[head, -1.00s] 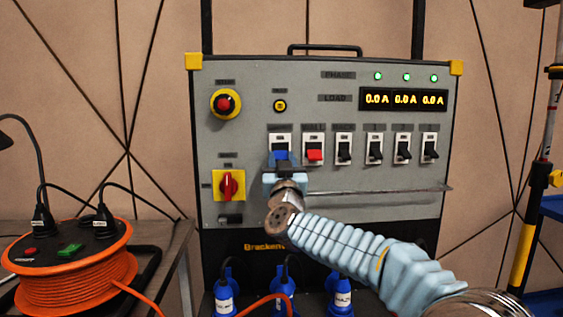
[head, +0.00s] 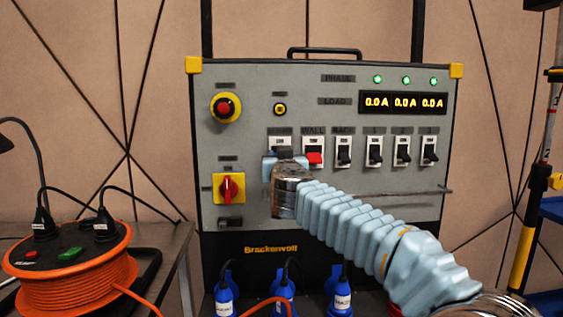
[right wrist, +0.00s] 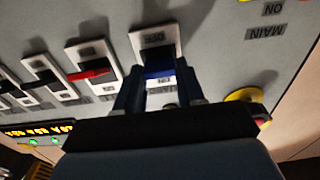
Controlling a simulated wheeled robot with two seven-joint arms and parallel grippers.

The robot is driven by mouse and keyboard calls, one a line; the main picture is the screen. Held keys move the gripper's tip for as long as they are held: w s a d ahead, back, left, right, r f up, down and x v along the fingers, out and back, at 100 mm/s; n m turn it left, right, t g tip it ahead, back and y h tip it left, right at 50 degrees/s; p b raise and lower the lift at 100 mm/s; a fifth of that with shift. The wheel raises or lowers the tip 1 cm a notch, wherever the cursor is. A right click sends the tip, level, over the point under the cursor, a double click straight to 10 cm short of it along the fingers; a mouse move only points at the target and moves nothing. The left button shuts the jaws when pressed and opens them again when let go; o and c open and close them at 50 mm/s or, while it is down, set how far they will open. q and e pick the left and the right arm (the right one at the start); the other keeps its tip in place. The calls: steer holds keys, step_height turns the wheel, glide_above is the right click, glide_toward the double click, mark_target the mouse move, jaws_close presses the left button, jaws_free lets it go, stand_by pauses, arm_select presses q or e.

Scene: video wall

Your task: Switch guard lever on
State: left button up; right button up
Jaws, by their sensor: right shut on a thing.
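The guard lever (right wrist: 160,72) is a blue lever on a white plate (right wrist: 150,38), leftmost in the breaker row; its "OFF" marking shows in the right wrist view. In the head view my right gripper (head: 284,157) covers the lever, and only the upper part of its white plate (head: 279,141) shows. In the right wrist view the fingers of my right gripper (right wrist: 159,82) stand on either side of the blue lever, shut on it. Which way the lever is tipped is hard to tell. My left gripper is not in view.
The red-levered WALL switch (head: 314,158) sits close to the right of my gripper, followed by several black switches. A thin horizontal bar (head: 425,190) runs below the row. A red-yellow rotary switch (head: 231,188) is lower left. An orange cable reel (head: 75,280) stands at left.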

steer(key=shift+r+g, duration=0.4)
steer(key=shift+g, duration=0.35)
steer(key=shift+r+g, duration=0.35)
steer(key=shift+g, duration=0.4)
steer(key=shift+r, duration=0.1)
steer(key=o, duration=1)
steer(key=shift+w, duration=0.1)
steer(key=shift+o, duration=0.2)
steer(key=s+r+b, duration=0.1)
steer(key=s+r, duration=0.2)
steer(key=s, duration=1)
steer(key=shift+s+b, duration=0.25)
steer(key=shift+b, duration=0.1)
